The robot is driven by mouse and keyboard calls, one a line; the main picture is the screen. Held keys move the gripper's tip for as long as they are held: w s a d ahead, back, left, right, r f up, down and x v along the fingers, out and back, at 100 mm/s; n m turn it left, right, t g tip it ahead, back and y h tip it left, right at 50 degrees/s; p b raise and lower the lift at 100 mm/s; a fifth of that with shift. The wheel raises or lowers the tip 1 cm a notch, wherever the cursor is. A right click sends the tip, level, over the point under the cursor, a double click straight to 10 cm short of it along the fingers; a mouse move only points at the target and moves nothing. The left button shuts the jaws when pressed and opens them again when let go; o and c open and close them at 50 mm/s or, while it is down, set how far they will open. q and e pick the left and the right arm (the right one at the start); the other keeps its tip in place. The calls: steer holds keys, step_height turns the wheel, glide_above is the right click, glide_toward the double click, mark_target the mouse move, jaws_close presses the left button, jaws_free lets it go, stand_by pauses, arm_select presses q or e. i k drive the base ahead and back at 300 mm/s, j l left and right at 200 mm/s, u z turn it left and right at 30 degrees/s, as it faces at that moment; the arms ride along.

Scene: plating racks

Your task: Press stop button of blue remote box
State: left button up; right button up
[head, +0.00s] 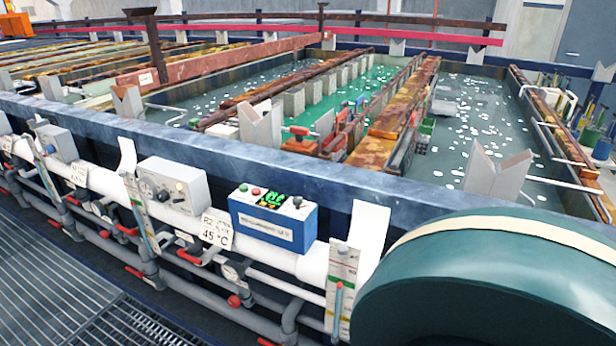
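No label naming the stop button is readable. The top of the box is unobstructed. Neither of my grippers is in the head view, and nothing touches the box.
A grey control box (172,186) and a "45 °C" sign (216,230) are left of it. A white bracket (369,235) and a gauge (341,285) are right. A large dark teal rounded shape (480,285) fills the lower right. Grating (60,290) lies lower left.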

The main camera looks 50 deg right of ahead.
mark_target(256, 191)
steer(key=z, duration=1.4)
